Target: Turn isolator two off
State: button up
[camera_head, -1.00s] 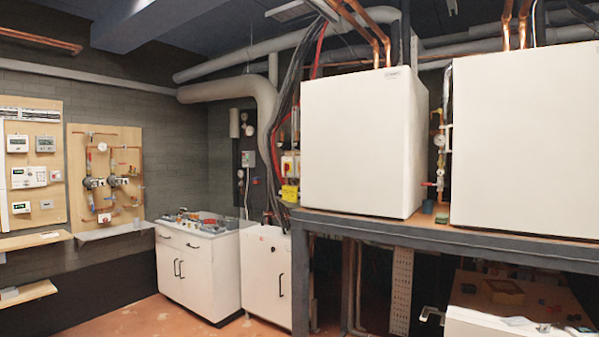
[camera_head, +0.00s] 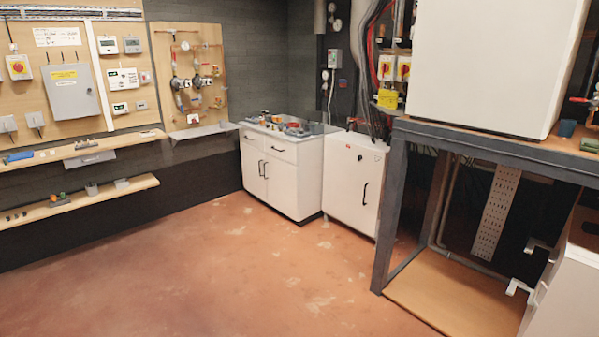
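Two isolator switches with red knobs on yellow plates sit side by side on the wall left of the big white unit. They are the left isolator (camera_head: 385,68) and the right isolator (camera_head: 403,69), above a yellow label (camera_head: 387,98). I cannot read which is number two, and the knob positions are too small to tell. My gripper is not in view.
A white cabinet (camera_head: 282,172) with tools on top and a smaller white cabinet (camera_head: 354,181) stand by the back wall. A grey metal frame (camera_head: 390,205) carries the white unit (camera_head: 480,65). Shelves (camera_head: 80,197) line the left wall. The reddish floor (camera_head: 230,260) in front is clear.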

aim_at(404, 69)
jog(key=i+u, duration=0.3)
jog(key=i, duration=1.75)
